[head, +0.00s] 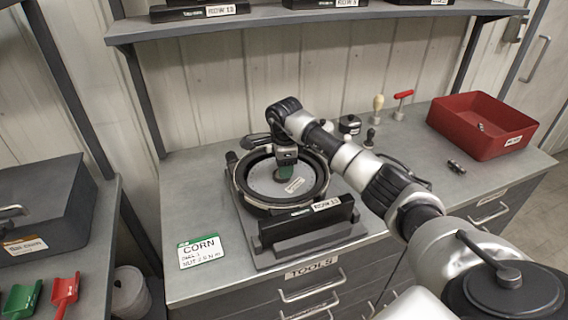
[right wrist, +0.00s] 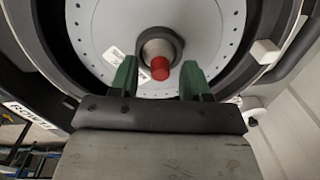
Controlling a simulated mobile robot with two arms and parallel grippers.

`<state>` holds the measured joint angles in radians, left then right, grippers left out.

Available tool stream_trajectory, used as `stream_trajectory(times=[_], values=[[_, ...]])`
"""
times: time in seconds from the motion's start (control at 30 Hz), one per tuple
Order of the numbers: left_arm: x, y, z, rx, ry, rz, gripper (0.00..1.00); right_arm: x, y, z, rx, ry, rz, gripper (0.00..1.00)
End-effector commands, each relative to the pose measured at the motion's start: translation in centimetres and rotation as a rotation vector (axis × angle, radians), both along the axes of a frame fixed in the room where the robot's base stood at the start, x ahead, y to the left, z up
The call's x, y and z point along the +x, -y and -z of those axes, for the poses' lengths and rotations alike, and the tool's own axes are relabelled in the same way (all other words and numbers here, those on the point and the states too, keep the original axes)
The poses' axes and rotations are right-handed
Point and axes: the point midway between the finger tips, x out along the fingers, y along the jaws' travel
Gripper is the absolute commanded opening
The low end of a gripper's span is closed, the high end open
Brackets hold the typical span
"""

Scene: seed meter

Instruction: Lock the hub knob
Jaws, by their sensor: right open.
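The seed meter (head: 238,190) sits on the grey workbench with its round housing open upward. A pale grey seed disc (head: 308,176) with a ring of small holes lies inside it and also shows in the right wrist view (right wrist: 110,35). At the disc's centre is the hub knob (right wrist: 176,45), a dark collar around a metal shaft with a red tip (right wrist: 160,68). My right gripper (head: 284,174) is over the hub, hiding it in the head view. Its green fingers (right wrist: 157,80) are open, one on each side of the hub; contact is unclear. My left gripper is out of view.
A green-edged CORN card (head: 201,251) lies at front left of the bench. A red bin (head: 484,125) stands at back right, near a red-handled tool (head: 402,98) and a pale-handled tool (head: 378,103). A shelf (head: 300,22) runs above the bench.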

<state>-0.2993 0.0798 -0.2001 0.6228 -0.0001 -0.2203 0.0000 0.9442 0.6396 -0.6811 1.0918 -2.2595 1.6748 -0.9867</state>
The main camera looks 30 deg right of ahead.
Motion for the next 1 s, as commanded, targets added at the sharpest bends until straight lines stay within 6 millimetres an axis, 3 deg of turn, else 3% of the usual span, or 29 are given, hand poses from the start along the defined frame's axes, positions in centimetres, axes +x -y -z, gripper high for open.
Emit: stream_trajectory(times=[0.1, 0.4, 0.77, 1.0], values=[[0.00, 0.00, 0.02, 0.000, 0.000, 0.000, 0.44, 0.00, -0.01, 0.00, 0.000, 0.000, 0.000, 0.44], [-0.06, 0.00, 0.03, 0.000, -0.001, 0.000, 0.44, 0.00, -0.01, -0.03, 0.001, 0.000, 0.000, 0.00], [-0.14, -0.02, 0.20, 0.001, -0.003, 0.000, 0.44, 0.01, 0.02, -0.03, 0.001, 0.000, 0.059, 0.00], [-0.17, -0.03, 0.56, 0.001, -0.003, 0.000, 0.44, 0.04, 0.05, -0.04, -0.001, 0.003, 0.219, 0.00]])
